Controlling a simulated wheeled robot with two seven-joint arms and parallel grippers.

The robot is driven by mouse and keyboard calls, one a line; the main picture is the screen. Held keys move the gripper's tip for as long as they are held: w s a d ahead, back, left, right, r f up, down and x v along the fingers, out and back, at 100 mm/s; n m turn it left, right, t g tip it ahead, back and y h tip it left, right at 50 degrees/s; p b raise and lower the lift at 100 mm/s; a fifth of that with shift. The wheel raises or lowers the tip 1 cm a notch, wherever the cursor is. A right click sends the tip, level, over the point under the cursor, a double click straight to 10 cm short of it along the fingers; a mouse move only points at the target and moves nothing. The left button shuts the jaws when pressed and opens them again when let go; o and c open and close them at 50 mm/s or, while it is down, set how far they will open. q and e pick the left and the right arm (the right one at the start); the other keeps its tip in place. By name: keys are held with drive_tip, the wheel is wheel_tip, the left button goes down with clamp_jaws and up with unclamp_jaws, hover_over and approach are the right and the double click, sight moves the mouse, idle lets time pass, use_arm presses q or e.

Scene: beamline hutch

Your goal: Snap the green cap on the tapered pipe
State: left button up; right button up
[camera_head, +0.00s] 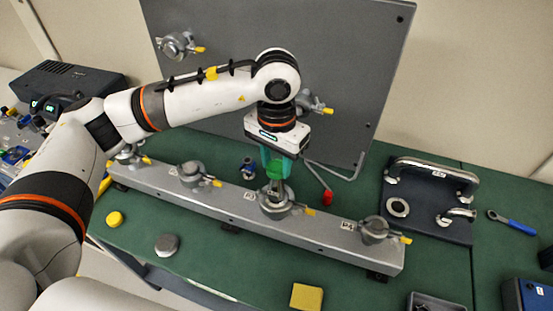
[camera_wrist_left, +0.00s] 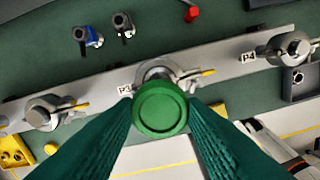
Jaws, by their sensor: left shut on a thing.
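My left gripper (camera_head: 278,168) is shut on the green cap (camera_head: 279,170), with the fingers pointing down. In the left wrist view the round green cap (camera_wrist_left: 160,108) sits between the two teal fingertips. Below it is the metal clamped pipe fitting (camera_head: 275,204) at the P3 label on the long grey rail. The cap covers part of that fitting (camera_wrist_left: 156,72) in the wrist view. I cannot tell whether the cap touches the pipe. My right gripper is not in view.
The grey rail (camera_head: 330,238) carries several clamped fittings, including one at P4 (camera_head: 374,231). A yellow cap (camera_head: 115,219), a grey cap (camera_head: 167,245) and a yellow block (camera_head: 306,297) lie in front. A tall grey panel (camera_head: 330,60) stands behind. A red-tipped handle (camera_head: 327,196) is close by.

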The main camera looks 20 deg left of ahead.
use_arm(q)
drive_tip(key=o, duration=1)
